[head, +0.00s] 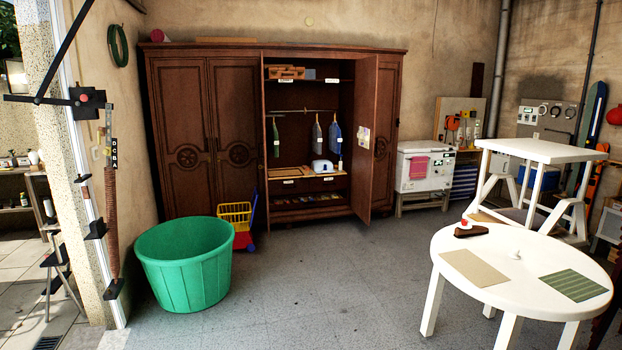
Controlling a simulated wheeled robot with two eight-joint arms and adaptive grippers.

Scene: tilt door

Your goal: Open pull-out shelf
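A dark brown wardrobe (182,130) stands against the back wall. One of its middle doors (363,120) is swung open toward me. Inside, a low shelf level carries a tan board (290,172) and a white rounded object. Just below it is a dark drawer-like front (310,186) with small pale labels, which looks flush with the wardrobe. Below that is a lower level (305,200) with small coloured items. I cannot tell which of these is the pull-out shelf. Neither of my grippers is in view.
A green tub (185,265) and a small yellow, red and blue cart (238,218) stand before the wardrobe's left side. A white round table (520,255) is at the right front. A white cabinet (425,168) stands right of the wardrobe. The middle floor is clear.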

